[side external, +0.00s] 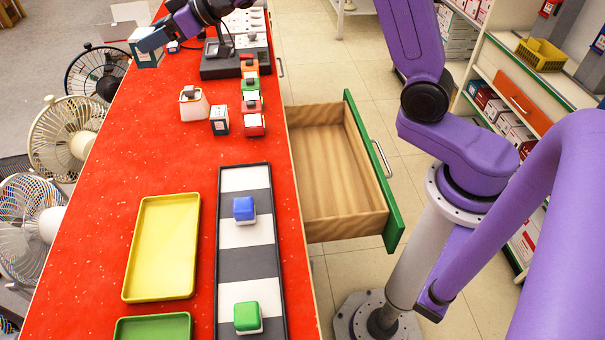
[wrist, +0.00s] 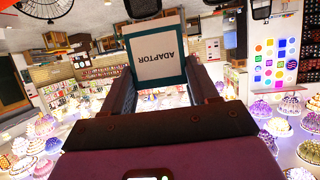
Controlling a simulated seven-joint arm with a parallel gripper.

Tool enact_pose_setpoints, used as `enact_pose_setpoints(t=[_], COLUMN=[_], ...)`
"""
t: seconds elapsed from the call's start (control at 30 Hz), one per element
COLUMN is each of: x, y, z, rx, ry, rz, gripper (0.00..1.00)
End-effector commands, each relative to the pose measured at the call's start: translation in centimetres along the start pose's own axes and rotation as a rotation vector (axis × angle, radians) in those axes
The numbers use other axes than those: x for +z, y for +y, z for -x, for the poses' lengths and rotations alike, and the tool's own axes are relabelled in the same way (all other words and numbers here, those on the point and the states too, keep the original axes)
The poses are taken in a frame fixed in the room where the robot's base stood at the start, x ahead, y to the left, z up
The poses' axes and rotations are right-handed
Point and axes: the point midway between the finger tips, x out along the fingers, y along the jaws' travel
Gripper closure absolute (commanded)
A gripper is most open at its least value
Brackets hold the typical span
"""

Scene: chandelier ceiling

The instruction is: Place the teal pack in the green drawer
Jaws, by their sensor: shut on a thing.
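The teal pack is a white box with teal edges. In the wrist view the pack (wrist: 155,55) shows the printed word ADAPTOR and sits between my two fingers. My gripper (wrist: 160,88) is shut on it. In the side external view my gripper (side external: 150,40) is at the far left end of the red table, with the pack (side external: 147,57) held in it; its height above the surface is hard to tell. The green drawer (side external: 392,185) is pulled open at the table's right side. Its wooden inside is bare. My gripper is well away from the drawer.
On the red table (side external: 95,225) are a yellow tray (side external: 165,245), a green tray (side external: 152,328), and a striped board (side external: 248,265) with a blue and a green block. A white container (side external: 194,104), small box (side external: 220,121), coloured blocks (side external: 252,103) and black device (side external: 218,68) stand farther back.

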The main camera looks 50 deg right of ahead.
Motion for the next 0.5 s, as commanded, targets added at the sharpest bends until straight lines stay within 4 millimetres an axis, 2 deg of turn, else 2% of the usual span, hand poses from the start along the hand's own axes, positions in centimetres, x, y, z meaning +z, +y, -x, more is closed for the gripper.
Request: enact_pose_setpoints(t=[0.03,0.27,0.5], x=[-0.9,-3.1,-2.8], y=[0.1,0.0,2.0], z=[0.3,1.3,2.3], rx=[0.001,0.001,0.047], ry=[0.006,0.005,0.001], rz=[0.004,0.002,-0.021], gripper=[0.72,0.72,0.72])
